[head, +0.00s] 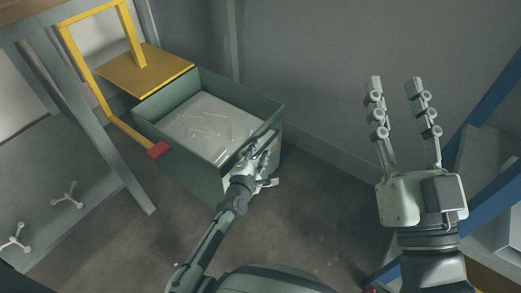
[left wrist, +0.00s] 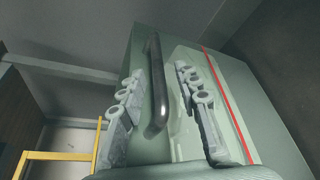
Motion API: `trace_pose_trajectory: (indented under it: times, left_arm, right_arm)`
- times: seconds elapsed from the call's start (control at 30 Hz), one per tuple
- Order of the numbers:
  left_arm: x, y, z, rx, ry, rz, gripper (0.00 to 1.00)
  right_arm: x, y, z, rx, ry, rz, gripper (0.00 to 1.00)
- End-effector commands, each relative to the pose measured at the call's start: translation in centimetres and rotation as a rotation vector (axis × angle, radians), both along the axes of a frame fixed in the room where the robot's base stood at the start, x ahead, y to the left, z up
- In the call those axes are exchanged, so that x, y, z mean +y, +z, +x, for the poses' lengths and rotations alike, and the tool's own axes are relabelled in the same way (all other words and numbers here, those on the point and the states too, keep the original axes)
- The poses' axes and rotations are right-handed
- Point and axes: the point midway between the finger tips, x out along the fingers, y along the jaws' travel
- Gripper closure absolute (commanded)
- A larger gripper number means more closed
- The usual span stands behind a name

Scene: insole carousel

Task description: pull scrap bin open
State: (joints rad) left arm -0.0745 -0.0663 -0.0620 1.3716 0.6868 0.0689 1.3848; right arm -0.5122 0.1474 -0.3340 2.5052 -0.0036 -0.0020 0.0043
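The scrap bin (head: 180,172) is a green open-topped box on the floor, with pale scrap (head: 205,125) inside. It stands beside a yellow frame. My left gripper (head: 266,160) is at the bin's right-hand face in the head view. In the left wrist view, a black bar handle (left wrist: 157,80) runs up the bin's green front (left wrist: 245,90). The left fingers (left wrist: 160,95) are open, one on each side of the handle, with gaps visible. The handle is hidden in the head view. My right gripper (head: 397,85) is open and empty, raised at the right.
A yellow frame (head: 83,65) with a red end block (head: 159,150) and a yellow plate (head: 150,72) borders the bin. A grey table leg (head: 110,150) stands at the left, blue framing (head: 490,85) at the right. Floor (head: 310,225) right of the bin is clear.

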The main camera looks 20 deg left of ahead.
Motion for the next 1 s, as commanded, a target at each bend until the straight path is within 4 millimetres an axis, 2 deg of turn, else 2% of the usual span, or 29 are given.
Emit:
trace_pose_trajectory:
  times: [0.17, 0.27, 0.5, 0.7, 1.0]
  left_arm:
    - [0.0, 0.1, 0.0, -0.001, 0.001, 0.0, 0.68]
    - [0.0, 0.1, -0.7, 0.0, 0.0, 0.0, 0.68]
    - [0.1, 0.9, -4.6, 0.001, 0.001, -0.001, 0.68]
    - [0.2, 1.5, -6.9, -0.001, 0.001, -0.001, 0.68]
    - [0.2, 1.6, -7.3, 0.0, 0.0, 0.0, 0.68]
  right_arm:
    - [-0.1, 0.0, 0.0, -0.003, -0.002, 0.0, 0.6]
    - [-0.1, 0.0, 0.0, -0.003, -0.002, 0.0, 0.6]
    - [0.0, 0.0, 0.0, -0.002, 0.0, 0.0, 0.6]
    - [0.0, 0.0, 0.0, -0.002, 0.0, 0.0, 0.6]
    - [0.0, 0.0, 0.0, -0.001, 0.0, -0.001, 0.6]
